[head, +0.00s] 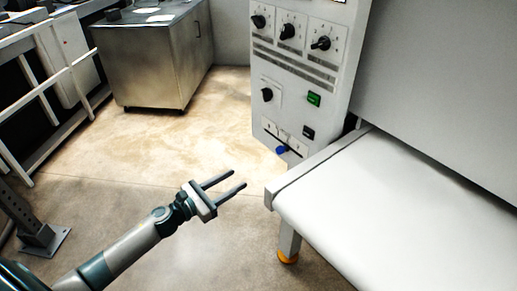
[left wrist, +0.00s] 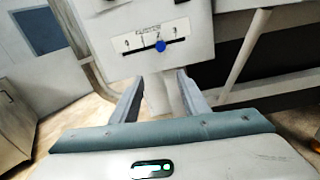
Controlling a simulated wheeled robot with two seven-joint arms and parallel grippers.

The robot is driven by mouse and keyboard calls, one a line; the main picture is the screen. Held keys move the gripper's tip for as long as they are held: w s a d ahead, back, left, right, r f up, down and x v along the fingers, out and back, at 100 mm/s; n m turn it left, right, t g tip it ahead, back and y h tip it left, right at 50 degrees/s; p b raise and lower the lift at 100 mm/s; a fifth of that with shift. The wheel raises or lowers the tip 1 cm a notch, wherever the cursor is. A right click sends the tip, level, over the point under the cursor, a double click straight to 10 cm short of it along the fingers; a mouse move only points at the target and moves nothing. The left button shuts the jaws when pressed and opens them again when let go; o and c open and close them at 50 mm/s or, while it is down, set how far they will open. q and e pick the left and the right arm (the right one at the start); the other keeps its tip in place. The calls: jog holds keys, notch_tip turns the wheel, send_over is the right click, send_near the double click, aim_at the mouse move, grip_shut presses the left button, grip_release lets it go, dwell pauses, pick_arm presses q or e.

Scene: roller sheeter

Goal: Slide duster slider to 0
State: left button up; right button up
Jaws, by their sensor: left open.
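The duster slider is a blue knob (head: 281,150) at the bottom of the grey control panel (head: 268,75). The scale markings are too small to read surely. My left gripper (head: 238,179) is open and empty, below and left of the knob and apart from it. In the left wrist view its fingers (left wrist: 160,77) point toward the panel, with the knob between and beyond the tips. My right gripper is not in view.
A white sheeter table (head: 400,205) stands right of the panel, its corner close to the slider. Black rotary knobs (head: 288,31) and a green button (head: 313,99) are higher on the panel. A steel cabinet (head: 150,65) stands behind.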

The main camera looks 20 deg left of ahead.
pick_arm(q)
notch_tip(320, 180, up, 2)
jog(key=shift+d+r+m+h, duration=0.15)
jog(key=shift+m+h, duration=0.25)
jog(key=shift+m, duration=0.6)
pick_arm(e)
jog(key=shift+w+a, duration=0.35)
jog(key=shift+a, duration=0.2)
pick_arm(q)
jog(key=shift+w, duration=0.15)
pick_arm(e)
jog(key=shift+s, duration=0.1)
pick_arm(q)
jog(key=p, duration=0.3)
send_near(278, 151)
jog(key=w, duration=0.2)
jog(key=x, duration=0.2)
jog(key=p+x, duration=0.1)
jog(key=x, duration=0.2)
jog(key=shift+s+d, duration=0.1)
jog(key=shift+d, duration=0.3)
jog(key=shift+w+d+p, duration=0.35)
jog(key=shift+w, duration=0.25)
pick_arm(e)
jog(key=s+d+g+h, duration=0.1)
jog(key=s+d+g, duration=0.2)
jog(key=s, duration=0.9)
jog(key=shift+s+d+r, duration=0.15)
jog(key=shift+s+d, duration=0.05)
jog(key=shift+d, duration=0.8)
